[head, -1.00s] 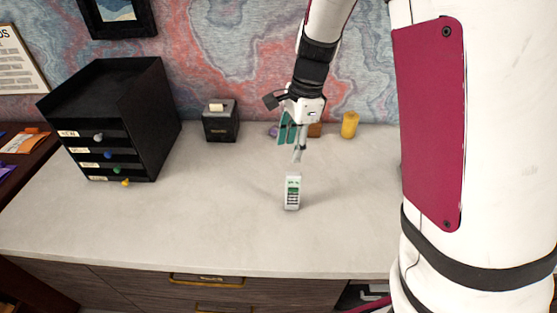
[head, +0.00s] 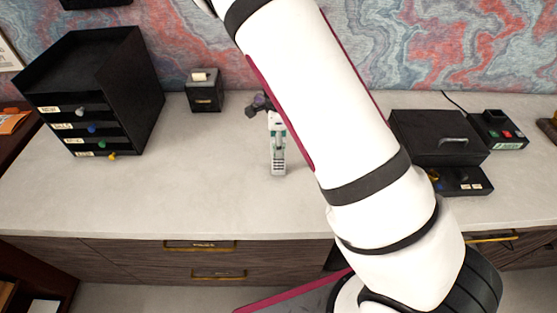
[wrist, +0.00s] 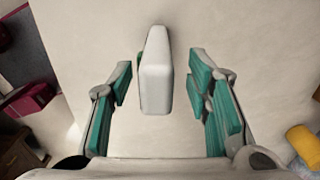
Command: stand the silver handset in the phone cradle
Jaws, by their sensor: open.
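The silver handset (head: 278,164) stands upright on the desk, its keypad side facing the head camera. In the wrist view the handset (wrist: 155,75) is a pale block between my fingers, with a gap on each side. My gripper (wrist: 161,82) is open, with teal pads on both fingers. In the head view my gripper (head: 277,130) is at the handset's upper part, partly hidden by my arm. A black corded unit (head: 490,126) with red and green parts at the back right may be the phone cradle; I cannot tell for sure.
A black drawer unit (head: 130,85) stands at the left and a small black box (head: 205,92) at the back. A black box with a handle (head: 437,137) is at the right. A yellow cylinder (wrist: 303,143) shows in the wrist view. The desk's front left is clear.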

